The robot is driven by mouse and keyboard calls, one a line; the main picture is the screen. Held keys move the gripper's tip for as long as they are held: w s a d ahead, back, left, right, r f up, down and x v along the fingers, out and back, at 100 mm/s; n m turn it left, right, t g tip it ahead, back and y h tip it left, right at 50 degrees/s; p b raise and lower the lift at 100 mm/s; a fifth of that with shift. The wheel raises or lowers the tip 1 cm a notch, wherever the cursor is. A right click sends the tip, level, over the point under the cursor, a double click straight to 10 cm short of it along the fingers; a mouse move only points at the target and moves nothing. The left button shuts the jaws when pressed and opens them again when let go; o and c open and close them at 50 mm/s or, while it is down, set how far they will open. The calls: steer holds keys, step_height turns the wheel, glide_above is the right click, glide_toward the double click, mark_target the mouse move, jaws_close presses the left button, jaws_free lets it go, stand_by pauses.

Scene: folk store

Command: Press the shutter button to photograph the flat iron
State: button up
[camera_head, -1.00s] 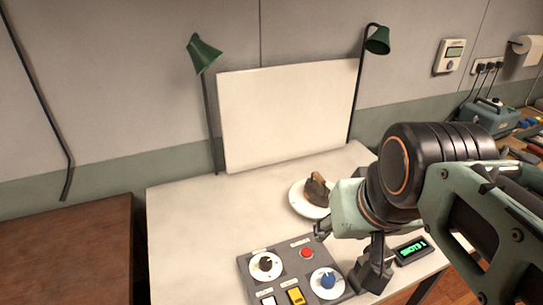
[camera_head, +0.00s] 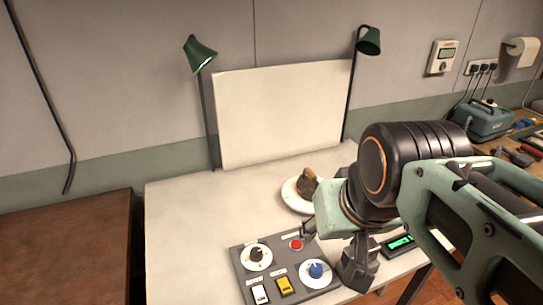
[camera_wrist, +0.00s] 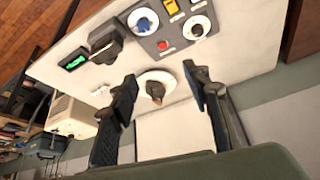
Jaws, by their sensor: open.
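The flat iron (camera_head: 307,183) is small, dark and brownish and stands on a round white plate (camera_head: 289,196) on the white table. It also shows between my fingers in the wrist view (camera_wrist: 156,91). A grey control panel (camera_head: 250,280) lies at the front of the table. It carries a red push button (camera_head: 296,245), which also shows in the wrist view (camera_wrist: 163,44); its label is too small to read. My gripper (camera_wrist: 159,73) is open and empty, above the table near the plate and panel. My wrist hides most of it in the head view.
The panel has a black dial (camera_head: 257,254), a blue dial (camera_head: 316,268), a white switch (camera_head: 261,294) and a yellow switch (camera_head: 285,285). A dark device (camera_head: 357,268) and a green-lit display (camera_head: 399,243) stand to the right. A white backdrop (camera_head: 280,115) and two green lamps stand behind.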

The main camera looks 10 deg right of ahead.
steer(key=shift+s, duration=0.15)
steer(key=shift+w, duration=0.2)
steer(key=shift+c, duration=0.6)
jaws_close()
stand_by(0.6)
